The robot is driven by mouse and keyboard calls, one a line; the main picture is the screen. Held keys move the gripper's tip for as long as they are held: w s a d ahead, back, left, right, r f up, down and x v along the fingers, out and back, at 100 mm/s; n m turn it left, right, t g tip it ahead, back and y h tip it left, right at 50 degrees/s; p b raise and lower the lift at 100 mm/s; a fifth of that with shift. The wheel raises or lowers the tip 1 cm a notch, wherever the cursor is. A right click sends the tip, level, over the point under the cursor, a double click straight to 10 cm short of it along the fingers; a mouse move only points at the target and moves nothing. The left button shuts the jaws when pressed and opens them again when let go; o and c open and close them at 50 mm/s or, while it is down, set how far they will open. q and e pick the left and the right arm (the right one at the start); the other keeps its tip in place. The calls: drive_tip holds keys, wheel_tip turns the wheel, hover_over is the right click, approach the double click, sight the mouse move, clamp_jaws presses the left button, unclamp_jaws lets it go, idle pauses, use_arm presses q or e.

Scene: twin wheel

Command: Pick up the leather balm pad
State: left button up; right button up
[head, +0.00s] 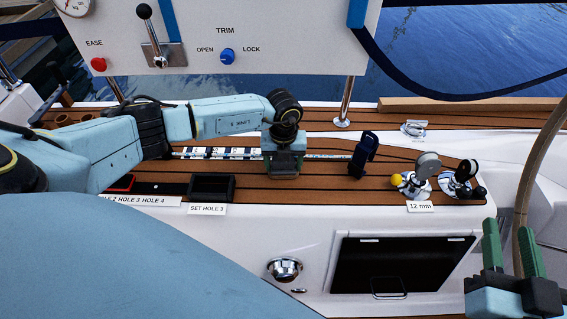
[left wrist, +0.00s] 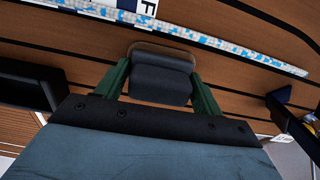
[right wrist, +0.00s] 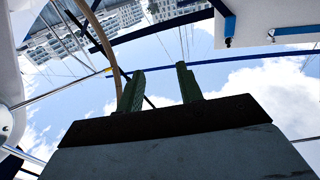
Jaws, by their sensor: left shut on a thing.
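The leather balm pad (left wrist: 160,75) is a dark grey block with a tan edge at its far side. It shows in the left wrist view between the green fingers of my left gripper (left wrist: 160,92). The fingers are shut on its two sides. In the head view my left gripper (head: 284,168) is low over the teak deck, and the arm hides the pad. Whether the pad touches the deck I cannot tell. My right gripper (head: 512,250) is at the lower right of the head view. Its green fingers stand apart with nothing between them, as the right wrist view (right wrist: 160,90) shows.
A black tray (head: 212,187) labelled SET HOLE 3 stands left of my left gripper. A dark blue upright part (head: 364,152) stands to the right on the deck. Pulley blocks (head: 420,178) are further right. A white control panel (head: 215,45) rises behind. An open dark locker (head: 400,263) is in front.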

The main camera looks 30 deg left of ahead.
use_arm(q)
wheel_tip(320, 180, up, 5)
drive_tip(key=shift+r+p, duration=0.1)
drive_tip(key=shift+p, duration=1.1)
wheel_tip(320, 180, up, 4)
drive_tip(key=shift+r+p, duration=0.2)
drive_tip(key=shift+p, duration=0.7)
drive_tip(key=shift+r, duration=0.2)
use_arm(e)
drive_tip(key=s+d+f+g+h, duration=0.2)
drive_tip(key=s+d+f+g, duration=0.1)
drive_tip(key=s+f+g, duration=0.2)
drive_tip(key=s+d+f+g+h, duration=0.2)
drive_tip(key=s+d+f+g, duration=0.1)
drive_tip(key=s+f+g, duration=0.2)
drive_tip(key=shift+f+m+g, duration=0.3)
drive_tip(key=shift+f+g, duration=0.7)
drive_tip(key=shift+f, duration=1.1)
use_arm(q)
drive_tip(key=o, duration=0.4)
drive_tip(key=shift+c, duration=1.4)
